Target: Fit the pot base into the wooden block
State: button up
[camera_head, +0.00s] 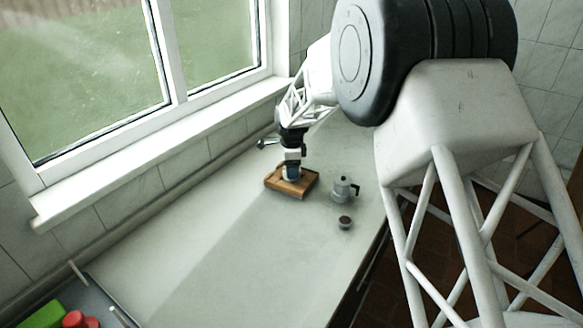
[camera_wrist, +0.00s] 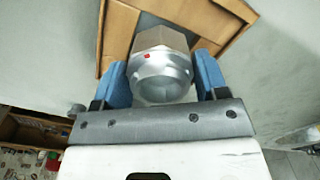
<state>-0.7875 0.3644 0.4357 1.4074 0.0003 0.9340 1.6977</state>
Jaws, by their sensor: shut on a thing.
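The pot base (camera_wrist: 160,75) is a silver faceted metal piece with a round open rim and a small red mark, seen in the wrist view. My gripper (camera_wrist: 163,72) is shut on it, with a blue finger on each side. The wooden block (camera_head: 308,184) lies on the counter under my gripper in the head view, and its brown boards (camera_wrist: 118,32) show behind the base in the wrist view. The base is over or within the block's outline. Its lower end is hidden, so I cannot tell whether it is seated.
A silver pot top with a dark handle (camera_head: 343,189) stands right of the block. A small dark round part (camera_head: 345,222) lies in front of it. The window wall runs along the left. The counter (camera_head: 200,245) is clear in front; red and green items (camera_head: 75,319) are bottom left.

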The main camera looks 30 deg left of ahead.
jog(key=shift+f, duration=1)
dwell(0.8)
jog(key=o, duration=1.2)
jog(key=shift+c, duration=0.2)
jog(key=shift+r, duration=0.1)
jog(key=shift+r, duration=3.8)
jog(key=shift+d, duration=0.1)
